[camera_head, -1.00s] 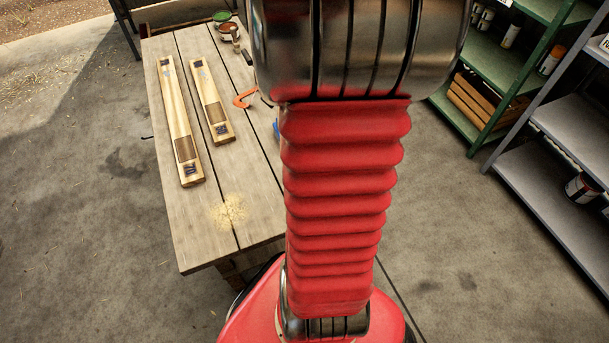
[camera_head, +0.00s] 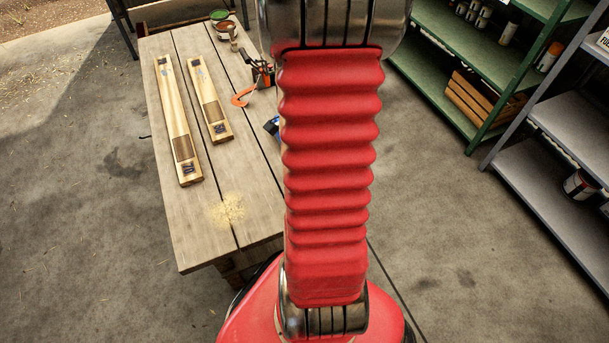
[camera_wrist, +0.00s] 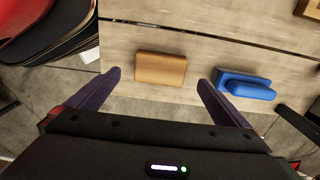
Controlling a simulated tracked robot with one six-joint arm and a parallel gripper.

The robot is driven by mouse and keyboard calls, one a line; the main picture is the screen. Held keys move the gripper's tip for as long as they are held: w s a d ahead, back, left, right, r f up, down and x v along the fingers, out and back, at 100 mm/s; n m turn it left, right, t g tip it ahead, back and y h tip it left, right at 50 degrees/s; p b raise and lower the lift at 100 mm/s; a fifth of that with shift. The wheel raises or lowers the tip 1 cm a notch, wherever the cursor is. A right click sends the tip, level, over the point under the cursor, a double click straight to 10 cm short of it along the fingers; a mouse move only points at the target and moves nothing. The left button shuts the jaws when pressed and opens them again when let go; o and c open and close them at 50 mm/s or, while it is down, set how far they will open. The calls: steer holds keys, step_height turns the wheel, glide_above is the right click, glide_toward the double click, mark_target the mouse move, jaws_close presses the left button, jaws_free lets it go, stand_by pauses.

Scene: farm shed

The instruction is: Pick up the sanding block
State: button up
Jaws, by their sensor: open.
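A tan, cork-like block (camera_wrist: 160,69), which looks like the sanding block, lies flat on the wooden bench (camera_head: 192,220) near its edge. My gripper (camera_wrist: 159,79) shows in the wrist view. It is open and empty, with its dark fingers apart. The block shows in the gap between the fingertips, just ahead of them in the picture, and neither finger visibly touches it. A blue block-shaped tool with a raised grip (camera_wrist: 246,84) lies to the right of the right finger. In the head view my arm hides the tan block and my gripper.
Two long wooden pieces (camera_head: 176,110) and sawdust (camera_head: 228,208) lie on the bench. Green shelves (camera_head: 430,80) and a grey rack (camera_head: 535,175) stand at right.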

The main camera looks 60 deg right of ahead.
steer(key=shift+f, duration=0.15)
steer(key=shift+f, duration=2.5)
steer(key=shift+c, duration=0.5)
steer(key=c, duration=1.1)
